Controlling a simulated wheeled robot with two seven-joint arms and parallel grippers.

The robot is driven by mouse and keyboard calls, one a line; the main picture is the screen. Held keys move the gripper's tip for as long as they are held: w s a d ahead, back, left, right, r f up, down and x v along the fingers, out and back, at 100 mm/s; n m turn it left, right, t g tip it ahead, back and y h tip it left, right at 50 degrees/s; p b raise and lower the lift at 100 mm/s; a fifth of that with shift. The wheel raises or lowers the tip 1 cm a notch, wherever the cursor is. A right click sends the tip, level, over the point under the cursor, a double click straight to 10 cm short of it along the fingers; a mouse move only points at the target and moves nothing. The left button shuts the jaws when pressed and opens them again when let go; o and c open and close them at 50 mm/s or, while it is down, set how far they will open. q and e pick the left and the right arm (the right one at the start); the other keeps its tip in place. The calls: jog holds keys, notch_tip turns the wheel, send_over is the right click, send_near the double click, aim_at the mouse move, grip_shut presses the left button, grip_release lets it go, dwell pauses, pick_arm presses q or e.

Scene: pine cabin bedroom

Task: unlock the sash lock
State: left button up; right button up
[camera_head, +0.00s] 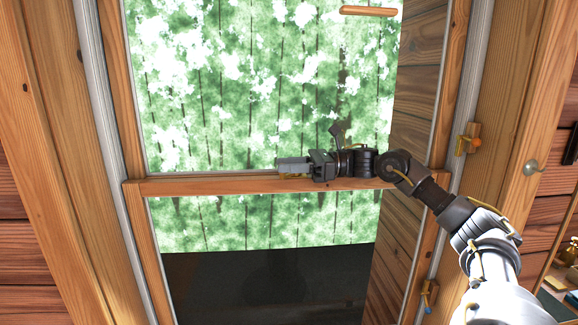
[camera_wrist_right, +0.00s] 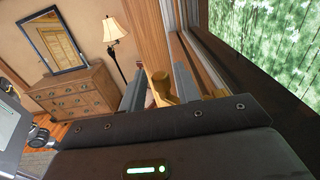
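A brass sash lock (camera_wrist_right: 162,88) sits on the window's wooden meeting rail and shows in the right wrist view. In the head view only a bit of brass shows under my right gripper (camera_head: 279,165), which lies along the meeting rail (camera_head: 220,185) and points left. The wrist view shows my right gripper's two grey fingers (camera_wrist_right: 158,88) apart, one on each side of the lock's upright brass part. I cannot tell whether a finger touches it. My left gripper is not in view.
A wooden bar handle (camera_head: 368,11) is at the top. A brass catch with an orange tip (camera_head: 472,142) and a blue-tipped one (camera_head: 428,293) are on the right jamb. A pale knob (camera_head: 531,167) is farther right. A dresser (camera_wrist_right: 75,95) and floor lamp (camera_wrist_right: 115,40) stand away from the window.

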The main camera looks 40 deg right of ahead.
jog(key=shift+o, duration=0.7)
jog(key=shift+f, duration=0.1)
jog(key=b+v, duration=0.7)
jog(key=v, duration=0.4)
